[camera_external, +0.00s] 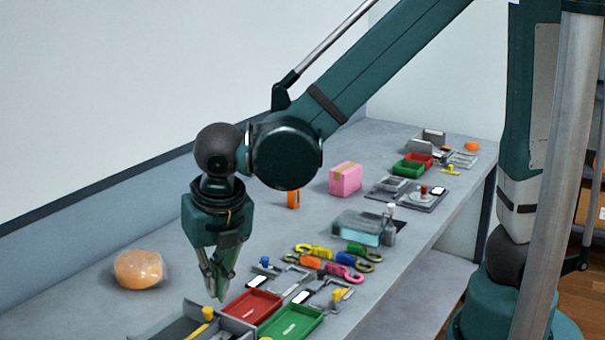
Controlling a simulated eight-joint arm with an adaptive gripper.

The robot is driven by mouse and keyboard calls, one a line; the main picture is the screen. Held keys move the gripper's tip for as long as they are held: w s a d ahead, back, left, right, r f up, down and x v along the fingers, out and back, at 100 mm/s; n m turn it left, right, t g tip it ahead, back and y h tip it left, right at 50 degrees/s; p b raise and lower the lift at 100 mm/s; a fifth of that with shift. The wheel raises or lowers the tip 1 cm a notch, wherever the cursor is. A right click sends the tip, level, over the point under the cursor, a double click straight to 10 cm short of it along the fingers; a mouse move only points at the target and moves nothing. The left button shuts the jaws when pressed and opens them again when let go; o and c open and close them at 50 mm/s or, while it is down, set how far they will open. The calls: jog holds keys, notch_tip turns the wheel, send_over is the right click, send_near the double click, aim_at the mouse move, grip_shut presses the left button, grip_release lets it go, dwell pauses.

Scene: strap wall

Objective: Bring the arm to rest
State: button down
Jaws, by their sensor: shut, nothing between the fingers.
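My gripper (220,290) hangs from the arm with its fingers pointing down over the bench. Its fingers are shut with nothing between them. The fingertips are just above or behind the grey tray edge beside the red tray (252,307); I cannot tell the exact height. The green tray (291,324) lies to the right of the red one. The arm reaches in from the upper right over the bench.
The grey bench (70,315) runs along a pale wall. An orange wrapped lump (139,269) lies at left. Several coloured hooks (335,270), a clear teal box (358,229) and a pink box (345,179) lie to the right. The back-left bench is bare.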

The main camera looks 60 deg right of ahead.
jog(key=shift+s+r, duration=0.1)
jog(key=shift+r, duration=0.1)
dwell(0.6)
jog(key=s+d+r+m+t+b, duration=0.1)
jog(key=s+d+r+m, duration=0.3)
jog(key=d+m, duration=0.9)
jog(key=s+d+r+m+t+y+b, duration=0.1)
jog(key=s+d+r+m+t, duration=0.2)
jog(key=d+m, duration=0.9)
jog(key=shift+s+d+r+m+t+b, duration=0.35)
jog(key=shift+s+r+m, duration=0.6)
jog(key=shift+r+m, duration=1.35)
jog(key=shift+f+m, duration=0.5)
jog(key=shift+f, duration=0.05)
